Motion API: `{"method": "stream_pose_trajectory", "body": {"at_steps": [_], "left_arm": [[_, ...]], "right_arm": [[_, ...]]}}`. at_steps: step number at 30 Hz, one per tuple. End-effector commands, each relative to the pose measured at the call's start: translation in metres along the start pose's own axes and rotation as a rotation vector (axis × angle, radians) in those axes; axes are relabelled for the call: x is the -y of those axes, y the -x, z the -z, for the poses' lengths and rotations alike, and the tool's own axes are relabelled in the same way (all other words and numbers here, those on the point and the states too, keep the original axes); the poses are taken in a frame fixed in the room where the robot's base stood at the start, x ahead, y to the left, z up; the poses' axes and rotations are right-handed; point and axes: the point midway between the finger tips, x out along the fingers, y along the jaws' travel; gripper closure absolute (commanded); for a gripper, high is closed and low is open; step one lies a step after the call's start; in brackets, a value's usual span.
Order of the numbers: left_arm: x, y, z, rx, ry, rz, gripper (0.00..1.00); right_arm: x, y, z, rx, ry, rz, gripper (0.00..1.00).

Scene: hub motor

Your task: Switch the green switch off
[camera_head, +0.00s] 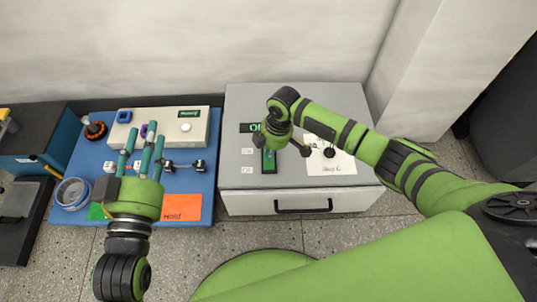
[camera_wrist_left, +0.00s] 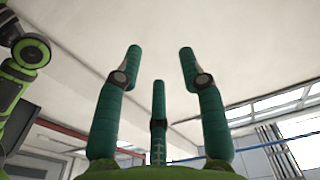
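The green switch (camera_head: 268,163) is on top of the grey cabinet, partly hidden by my right gripper; its on or off position is too small to tell. A dark display (camera_head: 250,127) with green letters, partly covered, sits just behind it. My right gripper (camera_head: 282,147) is over the switch with its dark fingertips spread to either side; I cannot tell whether it touches. My left gripper (camera_head: 145,150) is raised over the blue mat on the left, teal fingers upward. In the left wrist view its fingers (camera_wrist_left: 160,85) are spread and empty.
The blue mat (camera_head: 75,205) carries a white box (camera_head: 200,127) with a small display, a blue round container (camera_head: 72,193), an orange "Hold" patch (camera_head: 182,208) and small metal parts. A white sheet (camera_head: 330,158) with a black knob lies right of the switch. The cabinet (camera_head: 240,205) has a front handle.

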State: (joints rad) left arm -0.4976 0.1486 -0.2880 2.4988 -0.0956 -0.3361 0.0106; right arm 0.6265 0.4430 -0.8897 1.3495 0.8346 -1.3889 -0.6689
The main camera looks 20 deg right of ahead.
Motion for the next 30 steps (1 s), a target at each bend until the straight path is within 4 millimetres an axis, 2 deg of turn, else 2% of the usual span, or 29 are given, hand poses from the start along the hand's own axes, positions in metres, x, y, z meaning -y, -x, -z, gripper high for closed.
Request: {"method": "stream_pose_trajectory", "body": {"at_steps": [17,30], "left_arm": [[0.010,0.008,-0.045,0.240,0.009,0.022,0.60],[0.017,0.021,-0.077,0.417,0.017,0.037,0.60]], "right_arm": [[0.000,0.007,0.001,0.000,0.000,0.000,1.00],[0.000,0.012,0.002,0.000,0.000,0.000,1.00]]}}
